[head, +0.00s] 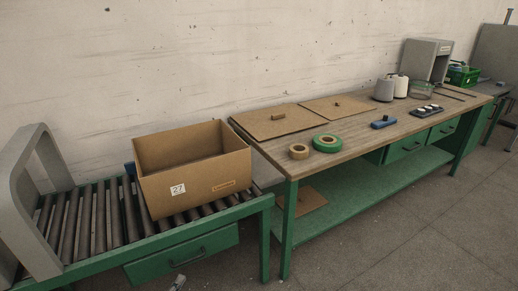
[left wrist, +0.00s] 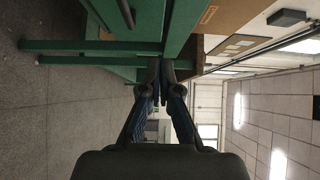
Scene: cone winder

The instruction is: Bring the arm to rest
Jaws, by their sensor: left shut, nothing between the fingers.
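My left gripper (left wrist: 161,80) shows in the left wrist view with its two dark fingers together and nothing between them. In the head view only a small grey tip of it (head: 178,283) shows at the bottom edge, in front of the green drawer of the roller conveyor. It looks clear of the conveyor, but the gap cannot be judged. The left wrist view is turned on its side, with floor at left and ceiling at right. My right gripper is in neither view.
An open cardboard box (head: 195,185) stands on the roller conveyor (head: 98,218), beside a grey arch (head: 38,190). A green-framed workbench (head: 345,150) at right holds tape rolls (head: 327,143), cones (head: 384,90) and flat boards (head: 279,121). The floor (head: 400,235) in front is clear.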

